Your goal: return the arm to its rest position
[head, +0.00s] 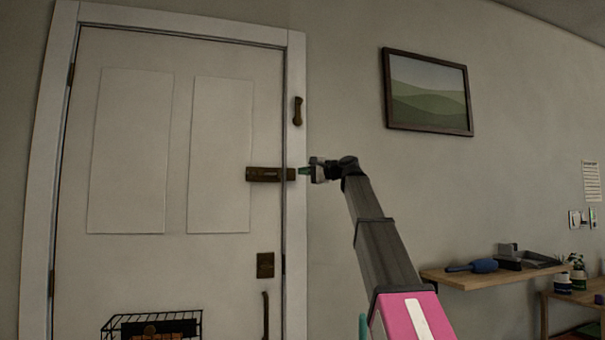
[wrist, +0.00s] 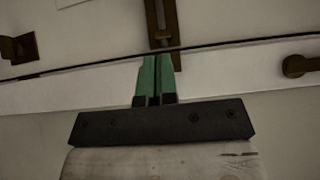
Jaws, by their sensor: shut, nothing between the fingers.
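My gripper (head: 304,171) is at the end of my raised, extended arm, close to the right edge of the white door (head: 180,160). Its green fingers (wrist: 157,78) are together with nothing between them in the wrist view. A brown slide bolt (head: 265,174) is mounted across the door's right edge, just left of the fingertips. The bolt also shows in the wrist view (wrist: 160,22) straight ahead of the fingers. I cannot tell whether the fingertips touch it.
A brown latch piece (head: 297,111) is on the door frame above. A framed picture (head: 428,92) hangs to the right. A wooden shelf (head: 480,279) with a blue brush (head: 472,266) is at lower right. A black wire basket (head: 110,326) stands before the door. Bare wall lies between.

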